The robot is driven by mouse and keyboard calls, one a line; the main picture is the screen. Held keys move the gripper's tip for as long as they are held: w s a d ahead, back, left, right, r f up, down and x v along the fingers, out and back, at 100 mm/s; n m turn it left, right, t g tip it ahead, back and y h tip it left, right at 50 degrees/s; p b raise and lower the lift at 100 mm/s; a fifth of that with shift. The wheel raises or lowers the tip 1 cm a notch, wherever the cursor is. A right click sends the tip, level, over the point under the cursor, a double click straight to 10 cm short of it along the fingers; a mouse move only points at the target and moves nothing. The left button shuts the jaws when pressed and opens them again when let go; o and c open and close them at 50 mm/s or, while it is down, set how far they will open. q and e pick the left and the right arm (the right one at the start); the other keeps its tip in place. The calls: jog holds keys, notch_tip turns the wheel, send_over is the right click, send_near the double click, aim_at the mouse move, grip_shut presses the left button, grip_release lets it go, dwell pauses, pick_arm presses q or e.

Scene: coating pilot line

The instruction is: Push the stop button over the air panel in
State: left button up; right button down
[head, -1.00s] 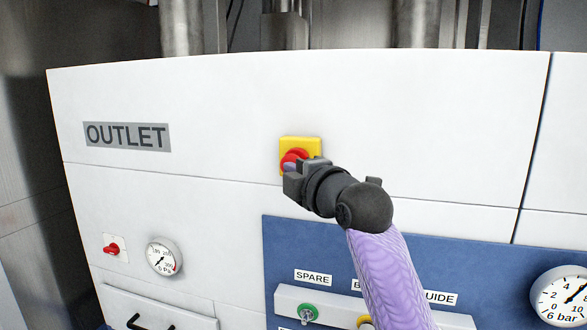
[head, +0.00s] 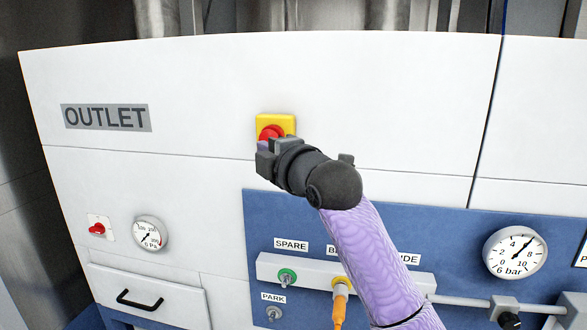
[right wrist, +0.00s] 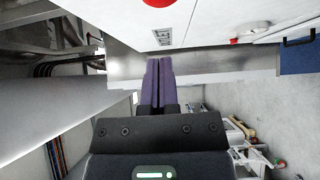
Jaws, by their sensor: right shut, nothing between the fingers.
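The stop button (head: 271,131) is a red mushroom head on a yellow square plate (head: 284,121), on the white wall above the blue air panel (head: 455,225). My right gripper (head: 263,147) is shut and empty, just in front of the button's lower part and hiding some of it. I cannot tell in the head view whether it touches. In the right wrist view the purple fingers (right wrist: 160,64) lie together, and the red button (right wrist: 159,2) is cut off at the top edge, apart from the fingertips. My left gripper is not in view.
An OUTLET label (head: 106,117) is left of the button. Lower left are a small red knob (head: 97,229), a kPa gauge (head: 150,233) and a handled drawer (head: 148,299). The air panel carries a grey valve bar (head: 390,279), an orange hose (head: 340,308) and a 6 bar gauge (head: 515,252).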

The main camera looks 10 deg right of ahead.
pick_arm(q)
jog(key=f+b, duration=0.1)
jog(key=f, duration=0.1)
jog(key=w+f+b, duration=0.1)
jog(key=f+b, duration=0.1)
pick_arm(e)
jog(key=v, duration=0.8)
jog(key=shift+d+f, duration=0.3)
